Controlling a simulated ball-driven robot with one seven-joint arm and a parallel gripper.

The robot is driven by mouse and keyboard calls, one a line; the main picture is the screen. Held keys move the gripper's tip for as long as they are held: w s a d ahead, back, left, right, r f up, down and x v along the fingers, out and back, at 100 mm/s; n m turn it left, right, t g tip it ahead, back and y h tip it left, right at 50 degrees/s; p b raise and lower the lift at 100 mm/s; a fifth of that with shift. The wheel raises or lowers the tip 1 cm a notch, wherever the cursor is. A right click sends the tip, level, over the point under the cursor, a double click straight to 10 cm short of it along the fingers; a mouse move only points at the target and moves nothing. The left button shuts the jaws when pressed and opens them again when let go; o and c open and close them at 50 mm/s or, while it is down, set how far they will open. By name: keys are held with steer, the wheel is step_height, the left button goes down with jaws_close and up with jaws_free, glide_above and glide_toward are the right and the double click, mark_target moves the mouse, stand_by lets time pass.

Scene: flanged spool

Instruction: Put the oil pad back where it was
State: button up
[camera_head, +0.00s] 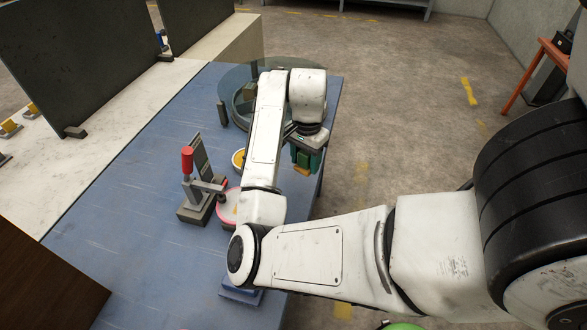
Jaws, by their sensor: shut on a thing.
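My gripper (307,157), with dark green parts, hangs over the right edge of the blue table (130,190). It is shut on a small yellow-orange piece (301,171) that shows at its lower end. I cannot tell for sure whether this piece is the oil pad, as it is small and partly hidden. A round yellow pad in a pale-rimmed dish (238,160) sits on the table to the left of my gripper, partly behind my arm. A pink-red rimmed disc (228,208) lies nearer, also partly covered by my arm.
A clamp-like fixture with a red handle (187,160) stands beside the pink-red disc. A round glass guard (232,78) stands at the table's far end. Dark upright panels (90,60) stand at the left on a pale bench. The left part of the blue table is clear.

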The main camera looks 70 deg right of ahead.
steer(key=b, duration=0.2)
glide_above(292, 176)
step_height(292, 176, down, 7)
steer(key=shift+s+r, duration=0.1)
steer(key=shift+f+p, duration=0.65)
steer(key=shift+f, duration=1)
steer(key=shift+f, duration=0.15)
steer(key=o, duration=0.9)
steer(key=shift+o, duration=0.2)
step_height(292, 176, up, 12)
steer(key=shift+r, duration=0.2)
